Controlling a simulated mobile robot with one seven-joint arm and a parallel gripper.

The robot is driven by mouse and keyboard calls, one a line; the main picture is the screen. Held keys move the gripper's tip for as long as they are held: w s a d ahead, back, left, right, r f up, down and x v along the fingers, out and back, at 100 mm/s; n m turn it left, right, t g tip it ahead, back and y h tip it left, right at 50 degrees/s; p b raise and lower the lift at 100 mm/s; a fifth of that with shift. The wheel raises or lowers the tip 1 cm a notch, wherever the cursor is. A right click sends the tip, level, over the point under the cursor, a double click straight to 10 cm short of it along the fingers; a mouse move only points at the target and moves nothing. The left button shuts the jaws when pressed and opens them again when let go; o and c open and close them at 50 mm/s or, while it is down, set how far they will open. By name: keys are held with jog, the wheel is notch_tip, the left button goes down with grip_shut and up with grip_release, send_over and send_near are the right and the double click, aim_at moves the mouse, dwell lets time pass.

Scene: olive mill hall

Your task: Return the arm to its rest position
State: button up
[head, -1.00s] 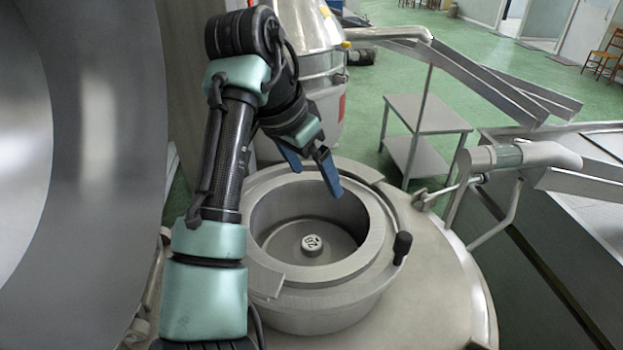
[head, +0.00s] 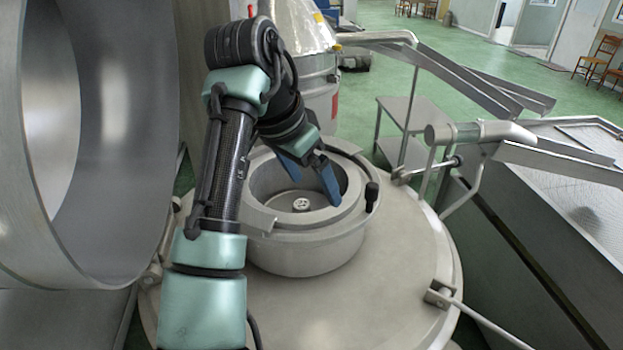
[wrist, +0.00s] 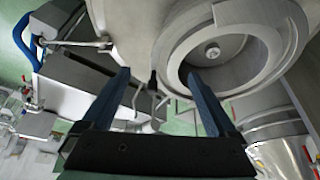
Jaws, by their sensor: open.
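My gripper (head: 309,180) is open and empty, with its two blue fingers apart. In the head view it is over the open round metal hatch (head: 305,262) on the steel vessel top. In the wrist view both fingers of my gripper (wrist: 161,85) reach up into the picture, and the hatch (wrist: 285,68) shows on the right. A small round knob (head: 301,204) with a pale top is at the bottom of the hatch opening. My arm stands raised and bent at the elbow, and nothing is in its grip.
A large open steel drum (head: 105,150) is close on the left. A metal chute (head: 480,85) and a steel trough (head: 560,215) lie to the right. A small metal side table (head: 425,117) and a conical steel vessel (head: 297,25) stand behind. Green floor is open beyond.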

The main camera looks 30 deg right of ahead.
jog(key=shift+w, duration=0.1)
dwell(0.4)
jog(key=w+r+n+t+h+b, duration=0.3)
jog(key=w+r+t+h+b, duration=0.15)
jog(key=t, duration=0.25)
jog(key=a+r+n+t+b, duration=0.2)
jog(key=a+r+n+t, duration=0.2)
jog(key=a+r+t, duration=0.3)
jog(key=s+a+r+n+t+y+b, duration=0.2)
jog(key=s+a+r+n+t+y, duration=0.2)
jog(key=a, duration=0.5)
jog(key=s+a+r+n+t+y+b, duration=0.1)
jog(key=s+a+r+n+t+y, duration=0.3)
jog(key=s+a+r+t, duration=0.3)
jog(key=s+a+t+y, duration=0.1)
jog(key=s+a, duration=0.1)
jog(key=s, duration=0.2)
jog(key=shift+s+a+r+n+b, duration=0.15)
jog(key=shift+a+n+b, duration=0.2)
jog(key=shift+n+b, duration=0.05)
